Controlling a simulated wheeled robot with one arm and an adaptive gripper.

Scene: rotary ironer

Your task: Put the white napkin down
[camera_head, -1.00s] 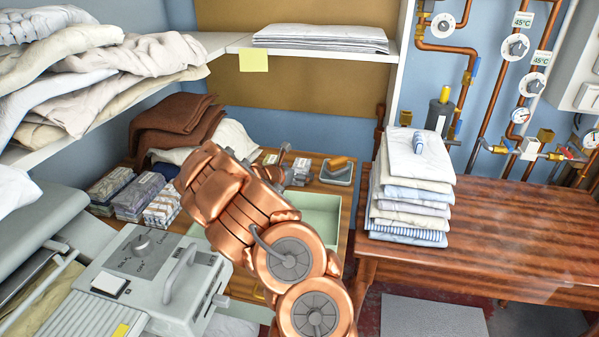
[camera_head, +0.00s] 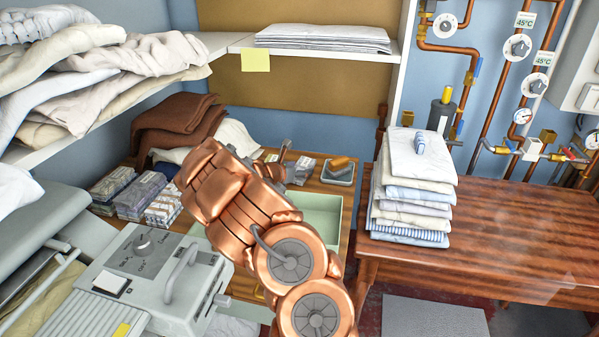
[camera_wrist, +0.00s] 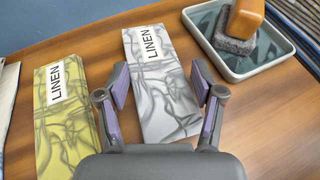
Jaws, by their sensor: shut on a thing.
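The white napkin (camera_wrist: 160,85) is a flat, grey-and-white patterned piece with a LINEN label, seen in the wrist view. My gripper (camera_wrist: 162,84) has a finger at each long side of it and is shut on it. I cannot tell whether the napkin touches the wooden top or hangs just above it. A yellow patterned piece (camera_wrist: 66,115) with a LINEN label lies to its left, apart from it.
A small tray (camera_wrist: 279,62) with an orange-handled block (camera_wrist: 243,25) stands right of the napkin.

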